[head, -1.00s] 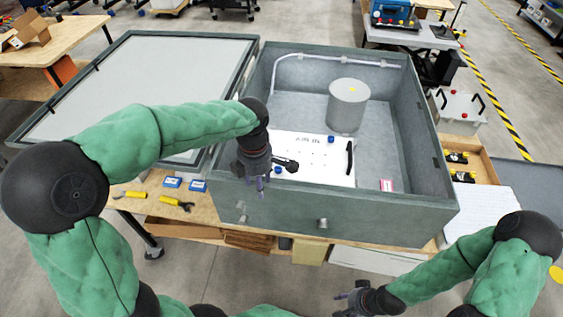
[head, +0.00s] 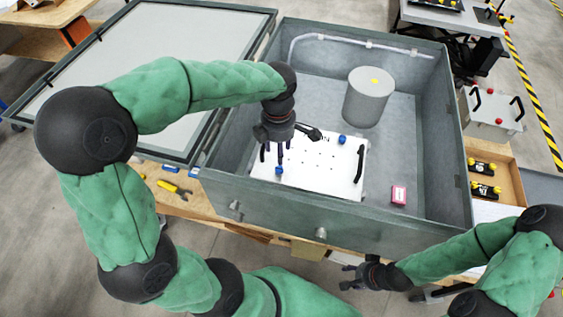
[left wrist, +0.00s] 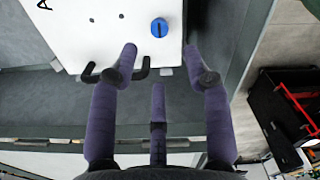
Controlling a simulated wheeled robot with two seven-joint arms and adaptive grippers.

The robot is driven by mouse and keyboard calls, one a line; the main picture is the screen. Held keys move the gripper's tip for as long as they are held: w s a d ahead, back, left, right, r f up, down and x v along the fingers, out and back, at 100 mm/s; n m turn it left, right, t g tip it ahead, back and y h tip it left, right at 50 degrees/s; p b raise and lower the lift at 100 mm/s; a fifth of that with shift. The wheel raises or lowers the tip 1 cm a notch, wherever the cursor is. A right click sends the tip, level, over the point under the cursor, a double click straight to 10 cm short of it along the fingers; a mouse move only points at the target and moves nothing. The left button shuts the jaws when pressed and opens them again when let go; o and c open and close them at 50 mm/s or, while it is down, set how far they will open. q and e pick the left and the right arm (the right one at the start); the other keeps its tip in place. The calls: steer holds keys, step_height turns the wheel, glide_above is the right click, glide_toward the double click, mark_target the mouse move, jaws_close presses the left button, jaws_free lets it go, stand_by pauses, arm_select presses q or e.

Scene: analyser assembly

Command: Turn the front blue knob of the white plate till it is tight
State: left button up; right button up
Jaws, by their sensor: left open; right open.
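The white plate (head: 318,177) lies flat inside the grey open box. Its front blue knob (head: 279,171) sits at the near left corner of the plate. A second blue knob (head: 342,139) is at the far right part. My left gripper (head: 273,158) hangs open over the plate's left side, close to the front knob. In the left wrist view the blue knob (left wrist: 159,27) lies beyond the spread purple fingers (left wrist: 161,52), roughly between the two upper ones, with nothing gripped. My right gripper (head: 352,276) is open and empty in front of the box.
The box's front wall (head: 290,212) stands between my body and the plate. A grey cylinder (head: 369,97) and a pink-red box (head: 398,195) are inside it. A black handle (head: 359,167) rises from the plate's right side. Yellow-handled tools (head: 174,187) lie outside at left.

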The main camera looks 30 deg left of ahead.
mark_target(279, 168)
arm_select(q)
step_height(279, 168, down, 10)
steer(key=shift+w+r+b, duration=0.1)
steer(key=shift+r+b, duration=0.15)
steer(key=shift+b, duration=0.55)
jaws_close()
